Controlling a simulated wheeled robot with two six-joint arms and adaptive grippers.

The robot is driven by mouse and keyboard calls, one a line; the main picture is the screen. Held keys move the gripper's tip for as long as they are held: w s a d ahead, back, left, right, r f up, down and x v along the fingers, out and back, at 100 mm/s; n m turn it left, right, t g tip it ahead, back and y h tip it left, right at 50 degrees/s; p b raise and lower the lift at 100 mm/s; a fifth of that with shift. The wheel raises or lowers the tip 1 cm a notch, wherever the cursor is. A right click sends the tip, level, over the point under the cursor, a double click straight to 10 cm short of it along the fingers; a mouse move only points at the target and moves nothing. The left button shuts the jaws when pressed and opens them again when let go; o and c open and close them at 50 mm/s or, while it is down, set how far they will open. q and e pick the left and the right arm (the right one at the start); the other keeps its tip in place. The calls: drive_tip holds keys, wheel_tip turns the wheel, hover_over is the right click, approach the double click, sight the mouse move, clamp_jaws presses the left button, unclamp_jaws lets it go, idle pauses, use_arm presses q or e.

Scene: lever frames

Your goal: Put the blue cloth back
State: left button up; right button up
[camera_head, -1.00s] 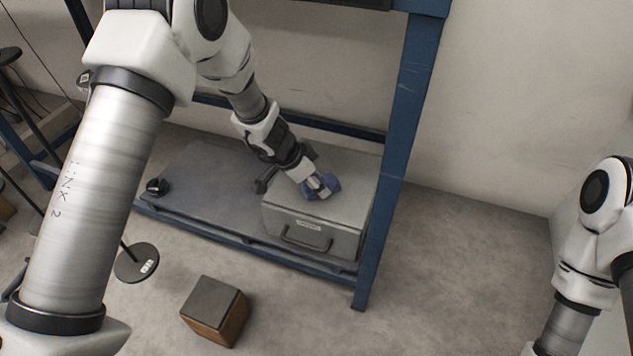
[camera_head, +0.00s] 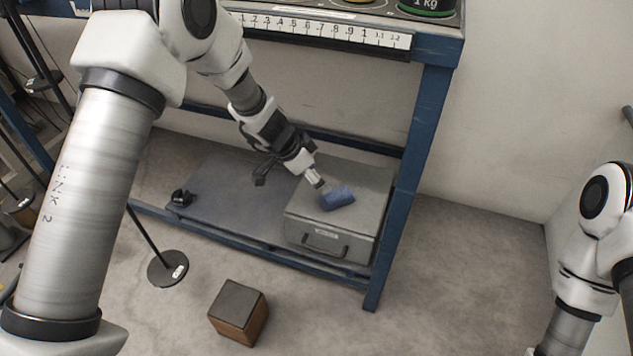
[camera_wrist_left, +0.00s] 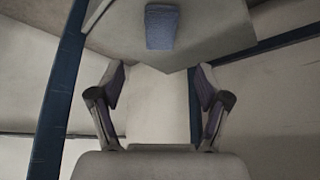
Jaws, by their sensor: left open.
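The blue cloth (camera_head: 338,198), a small folded bundle, lies on the lid of a grey metal case (camera_head: 362,184) on the low shelf. It also shows near the top of the left wrist view (camera_wrist_left: 162,27), on the case's flat top (camera_wrist_left: 215,30). My left gripper (camera_head: 317,183) is just to the upper left of the cloth in the head view. In the left wrist view its two fingers (camera_wrist_left: 160,76) are spread with nothing between them, and the cloth is beyond the tips. My right arm shows at the right edge, but its gripper is out of view.
The blue frame's front right post (camera_head: 408,190) stands close to the case. A small black object (camera_head: 182,198) lies on the lower shelf (camera_head: 225,195), with free room between. A wooden block (camera_head: 238,312) and a round stand base (camera_head: 167,268) are on the floor.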

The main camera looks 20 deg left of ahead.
use_arm(q)
drive_tip(key=s+a+f+n+g+y, duration=0.2)
drive_tip(key=s+a+f, duration=0.2)
drive_tip(key=s+f, duration=0.4)
drive_tip(key=s+a+f+n+g+y, duration=0.25)
drive_tip(key=s+f, duration=0.35)
drive_tip(key=s, duration=0.4)
drive_tip(key=s+f+n, duration=0.2)
drive_tip(key=s, duration=0.7)
drive_tip(key=s+f+n, duration=0.2)
drive_tip(key=s+n, duration=0.1)
drive_tip(key=s, duration=0.6)
drive_tip(key=shift+s+d+f, duration=0.15)
drive_tip(key=shift+s+f, duration=0.25)
